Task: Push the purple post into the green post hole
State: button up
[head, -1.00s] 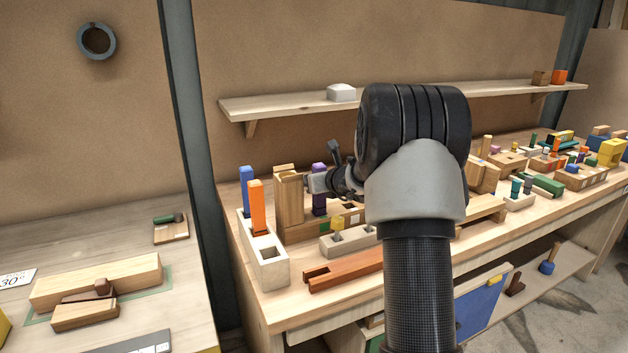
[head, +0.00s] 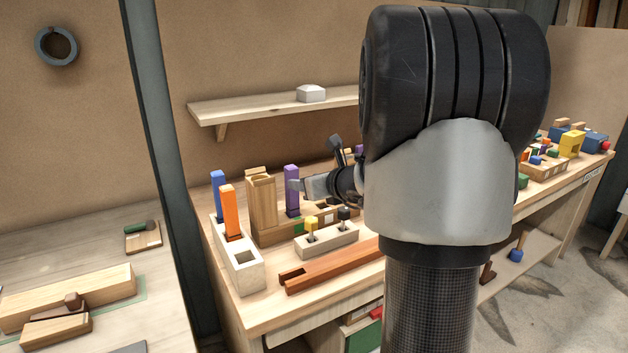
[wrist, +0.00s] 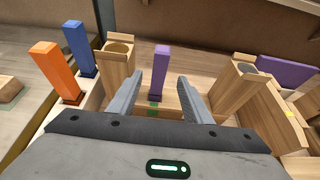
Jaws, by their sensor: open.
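The purple post (head: 291,190) stands upright in the wooden block in the head view, just right of a tall wooden box post. In the wrist view the purple post (wrist: 160,62) appears between my two fingers, beyond them. A green mark (wrist: 153,104) shows on the wood right in front of its base; it also shows in the head view (head: 300,226). The hole itself is hidden, and I cannot tell how deep the post sits. My gripper (head: 304,187) is open and empty, with its fingertips close to the right side of the post in the head view. I see no clear contact.
An orange post (head: 230,212) and a blue post (head: 218,190) stand in a pale block at the left. A shelf (head: 265,108) runs above.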

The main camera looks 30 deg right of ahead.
jog(key=shift+v, duration=1.7)
jog(key=shift+w, duration=0.1)
